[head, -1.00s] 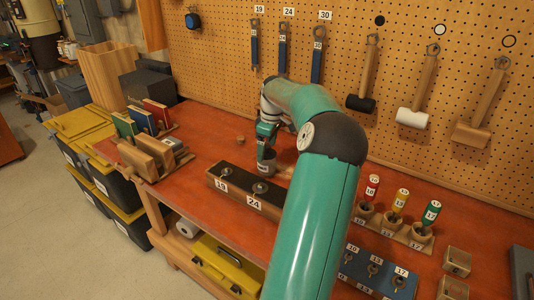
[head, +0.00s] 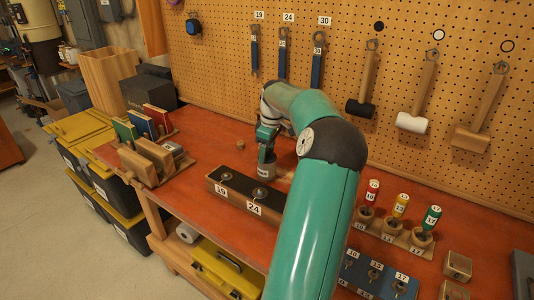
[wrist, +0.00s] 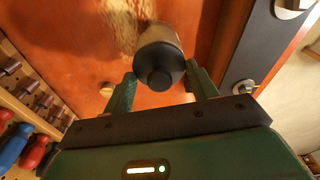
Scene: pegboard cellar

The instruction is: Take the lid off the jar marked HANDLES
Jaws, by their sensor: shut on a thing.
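The jar (head: 266,171) stands upright on the red bench, behind the long dark-topped block. It is grey with a small pale label, too small to read surely. My gripper (head: 267,148) reaches down onto its top.
The block (head: 235,190) marked 19 and 24 lies just in front of the jar. A small round wooden piece (head: 240,145) lies behind left. The pegboard (head: 330,90) rises behind.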

